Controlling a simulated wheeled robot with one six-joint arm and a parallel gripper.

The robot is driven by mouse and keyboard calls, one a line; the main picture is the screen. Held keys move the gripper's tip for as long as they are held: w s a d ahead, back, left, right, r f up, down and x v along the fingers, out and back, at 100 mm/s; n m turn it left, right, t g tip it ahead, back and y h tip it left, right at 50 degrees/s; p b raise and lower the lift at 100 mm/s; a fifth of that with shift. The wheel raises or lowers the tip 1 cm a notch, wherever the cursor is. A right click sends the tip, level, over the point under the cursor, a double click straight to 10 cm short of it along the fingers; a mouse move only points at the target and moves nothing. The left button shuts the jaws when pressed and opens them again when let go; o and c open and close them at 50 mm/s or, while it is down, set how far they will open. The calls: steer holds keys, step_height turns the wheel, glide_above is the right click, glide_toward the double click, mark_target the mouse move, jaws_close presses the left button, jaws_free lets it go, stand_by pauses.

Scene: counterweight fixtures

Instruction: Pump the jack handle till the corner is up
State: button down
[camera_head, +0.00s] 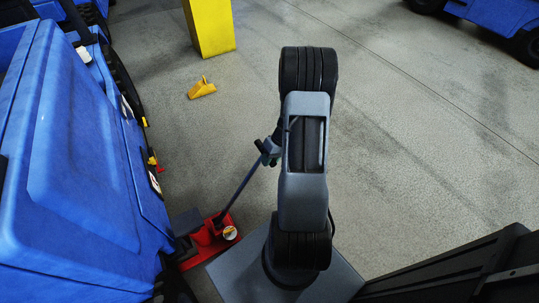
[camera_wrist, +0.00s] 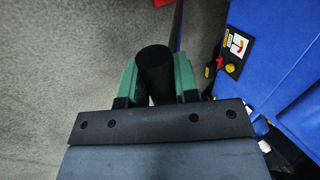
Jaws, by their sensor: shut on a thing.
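The red jack (camera_head: 204,240) sits on the floor at the lower left of the head view, against the side of the blue vehicle (camera_head: 75,150). Its dark handle (camera_head: 240,186) slants up and to the right from the jack to my gripper (camera_head: 269,150). In the wrist view the handle's round black end (camera_wrist: 154,62) stands between the two green fingers of my gripper (camera_wrist: 156,80), which is shut on it. The vehicle's blue side (camera_wrist: 275,70) also shows at the right of the wrist view. How the vehicle's corner rests on the jack is mostly hidden.
A yellow post (camera_head: 209,25) and a small yellow wedge (camera_head: 202,88) stand on the floor at the upper left. Another blue vehicle (camera_head: 500,18) is at the top right. The grey floor (camera_head: 430,130) to the right of my arm is clear.

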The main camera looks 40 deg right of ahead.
steer(key=shift+w+a+r, duration=0.15)
steer(key=shift+r, duration=0.1)
steer(key=shift+f, duration=0.1)
steer(key=s+d+f+y+b, duration=0.1)
steer(key=d+f+y+b, duration=0.1)
steer(key=d+f+b, duration=0.5)
steer(key=shift+s+d+f+y+b, duration=0.15)
steer(key=shift+d+f+y+b, duration=0.15)
steer(key=shift+d+b, duration=0.45)
steer(key=shift+d, duration=0.15)
